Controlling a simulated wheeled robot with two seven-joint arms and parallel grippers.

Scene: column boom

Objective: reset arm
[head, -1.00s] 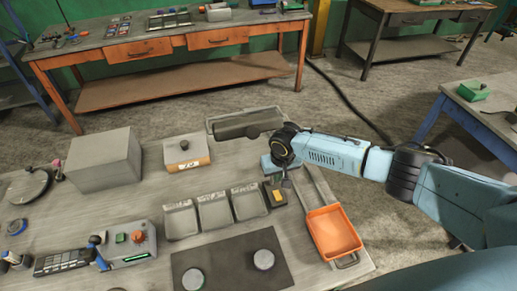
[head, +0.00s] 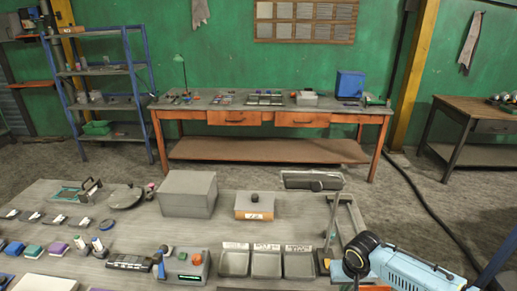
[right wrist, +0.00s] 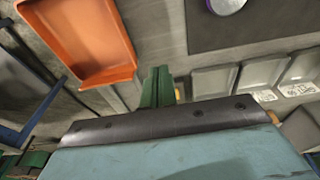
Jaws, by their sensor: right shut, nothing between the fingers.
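My right arm (head: 400,268) is light blue with a black joint. It comes in at the lower right of the head view, over the right end of the near workbench (head: 130,232). In the right wrist view my right gripper (right wrist: 157,86) shows as two green fingers pressed together with nothing between them. It is above the bench, between an orange tray (right wrist: 85,40) and several grey trays (right wrist: 212,82). In the head view its fingertips are hard to make out. My left gripper is in neither view.
A blue shelf (head: 103,70) stands left.

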